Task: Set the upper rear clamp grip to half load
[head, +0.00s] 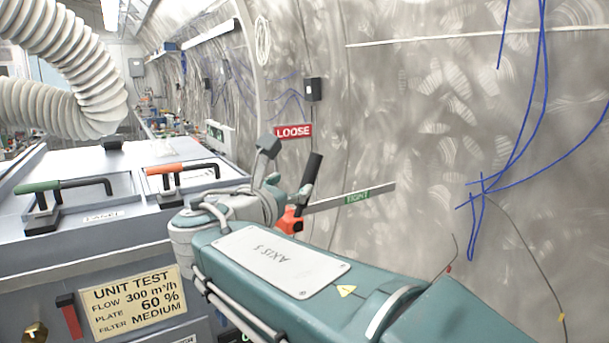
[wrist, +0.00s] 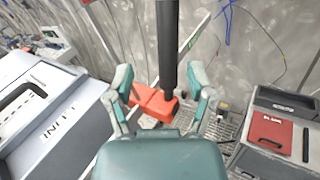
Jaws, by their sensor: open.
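The clamp grip shows as a black lever (head: 313,176) rising at a tilt from an orange body (head: 288,222), beside the tunnel wall. A red LOOSE sign (head: 293,131) is behind it to the upper left. A green label (head: 357,197), probably TIGHT, is on a pale bar to its right. My gripper (head: 285,170) is open at the lever. In the wrist view, the lever (wrist: 167,45) stands between the spread fingers, with the orange body (wrist: 155,103) beyond them. Contact with the fingers cannot be told. The clamp's lower part is hidden by my arm.
A grey cabinet (head: 105,238) with green- and orange-handled levers stands at left, with a UNIT TEST card (head: 131,302). A ribbed white hose (head: 75,60) hangs above it. In the wrist view, a case with a red panel (wrist: 268,140) is at lower right. The right wall has blue wires.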

